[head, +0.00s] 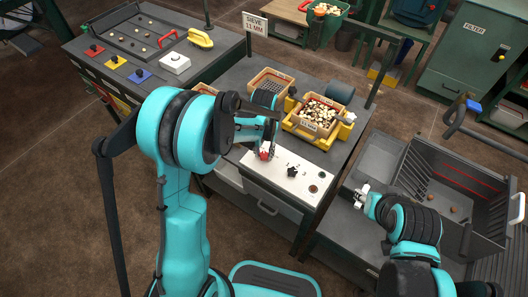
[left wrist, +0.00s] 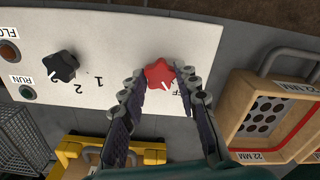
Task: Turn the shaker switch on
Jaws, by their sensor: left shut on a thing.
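The red star-shaped knob (left wrist: 158,73) sits on the white control panel (left wrist: 112,45) with a partly hidden OFF label beside it. A white pointer line shows on the knob. My left gripper (left wrist: 160,84) has a finger on each side of the red knob and is shut on it. In the head view the red knob (head: 265,153) shows just below the left gripper's tip. A black knob (left wrist: 61,66) with numbers 1 and 2 is on the same panel. My right gripper (head: 362,194) is at the right, away from the panel; its finger state is unclear.
A yellow shaker frame (head: 340,133) holds a wooden sieve of pale and dark pieces behind the panel. A wooden sieve box (left wrist: 275,115) stands close to the left gripper. A grey slatted bin (head: 460,185) is near the right arm.

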